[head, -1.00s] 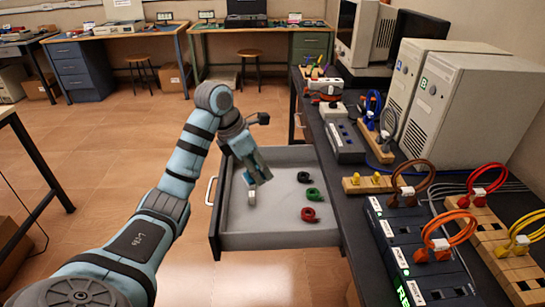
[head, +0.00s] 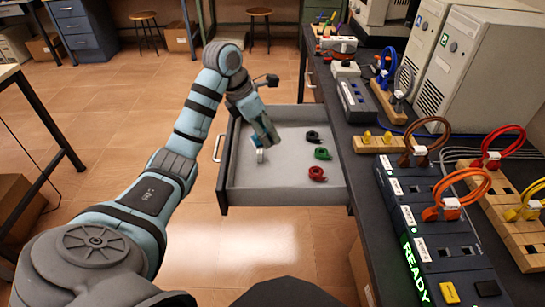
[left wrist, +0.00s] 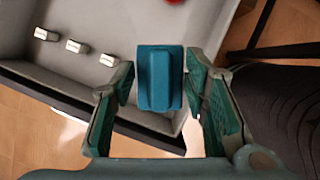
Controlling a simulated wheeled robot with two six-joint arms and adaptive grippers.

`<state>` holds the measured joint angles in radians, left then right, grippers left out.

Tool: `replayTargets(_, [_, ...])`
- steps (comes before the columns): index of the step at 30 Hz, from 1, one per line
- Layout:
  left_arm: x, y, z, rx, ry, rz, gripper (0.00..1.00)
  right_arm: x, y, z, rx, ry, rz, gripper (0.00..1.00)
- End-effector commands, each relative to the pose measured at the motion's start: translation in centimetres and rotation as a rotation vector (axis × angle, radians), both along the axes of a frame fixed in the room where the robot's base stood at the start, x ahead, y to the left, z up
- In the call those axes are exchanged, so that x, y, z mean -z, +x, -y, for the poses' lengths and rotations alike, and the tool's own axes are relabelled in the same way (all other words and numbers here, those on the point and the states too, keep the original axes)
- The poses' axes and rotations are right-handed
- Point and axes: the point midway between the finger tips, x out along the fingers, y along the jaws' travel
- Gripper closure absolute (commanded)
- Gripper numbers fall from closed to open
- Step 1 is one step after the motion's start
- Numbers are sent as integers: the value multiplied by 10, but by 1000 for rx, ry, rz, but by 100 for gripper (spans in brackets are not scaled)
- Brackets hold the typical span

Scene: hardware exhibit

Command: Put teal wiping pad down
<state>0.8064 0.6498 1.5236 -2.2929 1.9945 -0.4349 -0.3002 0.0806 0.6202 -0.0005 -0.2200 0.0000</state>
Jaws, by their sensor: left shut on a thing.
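The teal wiping pad (left wrist: 160,78) is a small teal block with a raised ridge. In the left wrist view it sits between the two fingers of my left gripper (left wrist: 160,92), which is shut on it. In the head view my left gripper (head: 263,143) is over the left part of the open drawer (head: 275,195). The pad is mostly hidden there by the gripper, and I cannot tell whether it touches the drawer floor. My right gripper is not in view.
Black (head: 312,137), green (head: 321,153) and red (head: 317,173) cable coils lie in the drawer's right part.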

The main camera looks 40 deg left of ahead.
Motion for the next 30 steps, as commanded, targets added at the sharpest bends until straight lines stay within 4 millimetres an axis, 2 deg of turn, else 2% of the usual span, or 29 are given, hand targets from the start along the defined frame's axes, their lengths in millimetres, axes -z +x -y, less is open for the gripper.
replayTargets(1, [24, -1, 0, 2, 0, -3, 81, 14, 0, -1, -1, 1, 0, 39])
replayTargets(3, [51, -2, 0, 1, 0, -6, 81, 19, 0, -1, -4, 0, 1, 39])
replayTargets(6, [88, -1, 0, 2, -1, -4, 81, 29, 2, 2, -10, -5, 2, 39])
replayTargets(9, [116, -1, 0, 0, 0, -2, 81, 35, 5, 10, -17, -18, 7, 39])
replayTargets(14, [136, 0, 0, 1, 0, 0, 81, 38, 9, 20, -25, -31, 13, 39])
replayTargets(20, [173, -1, 0, 1, 1, -1, 81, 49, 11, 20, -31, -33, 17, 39])
replayTargets(30, [176, 0, 0, 1, 1, 2, 81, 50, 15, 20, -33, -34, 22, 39])
